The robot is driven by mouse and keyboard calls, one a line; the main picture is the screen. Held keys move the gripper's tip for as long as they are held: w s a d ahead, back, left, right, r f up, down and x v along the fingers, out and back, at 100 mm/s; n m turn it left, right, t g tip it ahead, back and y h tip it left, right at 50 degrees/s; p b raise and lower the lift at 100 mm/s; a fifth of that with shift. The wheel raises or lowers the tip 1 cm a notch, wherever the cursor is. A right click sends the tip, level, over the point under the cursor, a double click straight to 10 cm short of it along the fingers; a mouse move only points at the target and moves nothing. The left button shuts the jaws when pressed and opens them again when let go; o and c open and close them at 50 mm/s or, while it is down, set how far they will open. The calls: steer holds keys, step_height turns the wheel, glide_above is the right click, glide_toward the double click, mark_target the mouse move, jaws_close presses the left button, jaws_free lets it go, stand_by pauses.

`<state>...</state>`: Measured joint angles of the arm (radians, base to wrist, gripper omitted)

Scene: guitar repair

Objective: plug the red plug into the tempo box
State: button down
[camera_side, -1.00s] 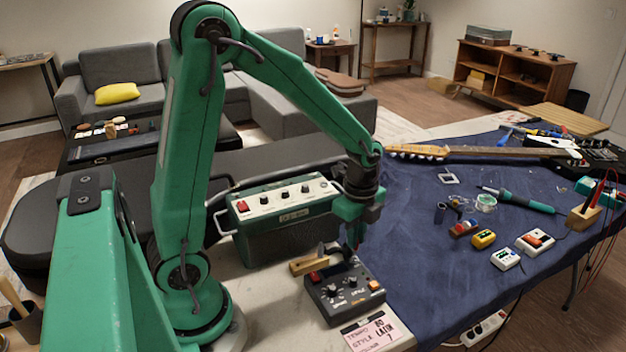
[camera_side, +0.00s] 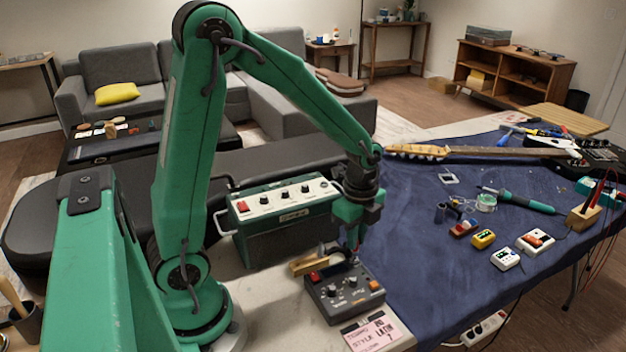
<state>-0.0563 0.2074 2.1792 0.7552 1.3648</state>
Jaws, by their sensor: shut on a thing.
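The tempo box (camera_side: 345,298) is a dark grey box with knobs and a red button, standing on the pale bench top. My gripper (camera_side: 354,250) points down just over the back edge of the box. It is shut on the red plug (camera_side: 356,251), of which only a small red spot shows between the fingers. The fingers hide most of the plug. I cannot tell whether the plug touches the box or sits in a socket.
A wooden block (camera_side: 303,267) lies close behind the box at left. A green amplifier-like unit (camera_side: 285,228) stands behind it. A pink note (camera_side: 371,335) lies in front. Small pedals (camera_side: 506,259) and a guitar (camera_side: 480,152) lie on the blue cloth (camera_side: 420,230).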

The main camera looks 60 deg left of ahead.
steer(key=shift+f, duration=1.15)
stand_by(2.5)
steer(key=c, duration=0.9)
jaws_free()
steer(key=shift+r, duration=0.15)
steer(key=shift+r, duration=2.85)
